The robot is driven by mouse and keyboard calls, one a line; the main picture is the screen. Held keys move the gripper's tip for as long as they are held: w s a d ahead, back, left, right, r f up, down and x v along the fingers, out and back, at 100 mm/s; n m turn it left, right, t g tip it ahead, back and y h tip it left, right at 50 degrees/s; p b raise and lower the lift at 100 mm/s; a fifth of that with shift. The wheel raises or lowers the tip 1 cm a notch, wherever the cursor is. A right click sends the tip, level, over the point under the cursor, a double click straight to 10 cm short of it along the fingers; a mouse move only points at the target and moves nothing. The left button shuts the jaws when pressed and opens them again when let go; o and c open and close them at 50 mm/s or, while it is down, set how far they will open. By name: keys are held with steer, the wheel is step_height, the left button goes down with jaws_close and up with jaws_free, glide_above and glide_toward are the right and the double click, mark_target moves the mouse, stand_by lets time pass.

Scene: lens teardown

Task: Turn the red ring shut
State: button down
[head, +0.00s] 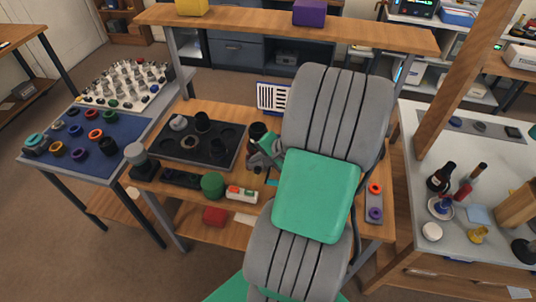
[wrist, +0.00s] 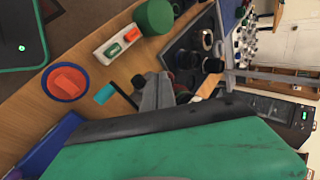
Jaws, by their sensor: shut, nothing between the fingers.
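A red ring (head: 95,135) sits on the blue mat (head: 72,165) at the left, among several coloured rings and lens parts. An orange-red ring (head: 375,188) sits on a small grey bar at the right, above a purple one (head: 375,212). I cannot tell which of these the task means. My gripper (head: 266,148) is over the middle of the wooden bench, far from both and partly hidden by my arm. In the wrist view its grey fingers (wrist: 158,92) look closed and empty, close to a dark cylinder (wrist: 139,82).
A black tray (head: 226,165) with dark lens parts lies left of my gripper. A green cylinder (head: 213,185) and a white box (head: 241,194) stand at the bench front. A wooden shelf (head: 240,25) runs behind. A white table (head: 440,145) with bottles is at right.

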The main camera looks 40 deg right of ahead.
steer(key=shift+d, duration=0.85)
steer(key=s+r, duration=0.8)
steer(key=s, duration=0.2)
steer(key=shift+s+a+r, duration=0.15)
steer(key=shift+s+a, duration=0.15)
steer(key=shift+a, duration=0.05)
